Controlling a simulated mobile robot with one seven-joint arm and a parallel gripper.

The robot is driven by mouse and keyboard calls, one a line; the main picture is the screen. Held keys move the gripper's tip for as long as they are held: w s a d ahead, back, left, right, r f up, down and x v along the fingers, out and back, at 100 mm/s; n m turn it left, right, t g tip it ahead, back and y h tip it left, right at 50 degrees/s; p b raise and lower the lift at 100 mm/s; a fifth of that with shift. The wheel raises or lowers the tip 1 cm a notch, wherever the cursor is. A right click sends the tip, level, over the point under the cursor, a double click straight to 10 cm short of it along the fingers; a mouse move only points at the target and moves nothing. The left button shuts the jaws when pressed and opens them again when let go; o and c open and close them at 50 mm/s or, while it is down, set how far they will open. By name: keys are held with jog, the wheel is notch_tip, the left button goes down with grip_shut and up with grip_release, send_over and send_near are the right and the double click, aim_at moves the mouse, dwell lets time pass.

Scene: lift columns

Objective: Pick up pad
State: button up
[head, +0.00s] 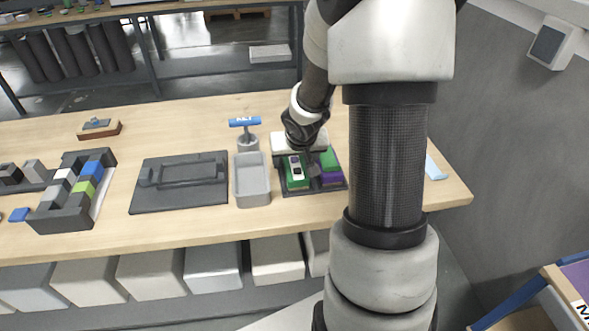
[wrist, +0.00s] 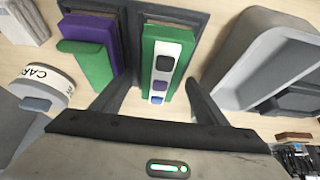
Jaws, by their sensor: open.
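In the wrist view this pad (wrist: 150,55) lies between the fingers of my open gripper (wrist: 157,88), with a visible gap on both sides. In the head view my gripper (head: 312,168) is over the tray and partly hides it. A plain green piece (wrist: 88,66) and a purple piece (wrist: 93,32) lie together in the neighbouring slot.
A grey open bin (head: 252,181) stands left of the tray, with a blue-handled tool (head: 245,122) behind it. A dark flat board (head: 180,195) lies further left. A dark holder with coloured blocks (head: 60,215) is at far left. A light-blue item (head: 434,168) lies near the right edge.

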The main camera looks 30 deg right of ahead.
jog(key=shift+c, duration=0.4)
jog(key=shift+r, duration=0.1)
jog(key=c, duration=1.4)
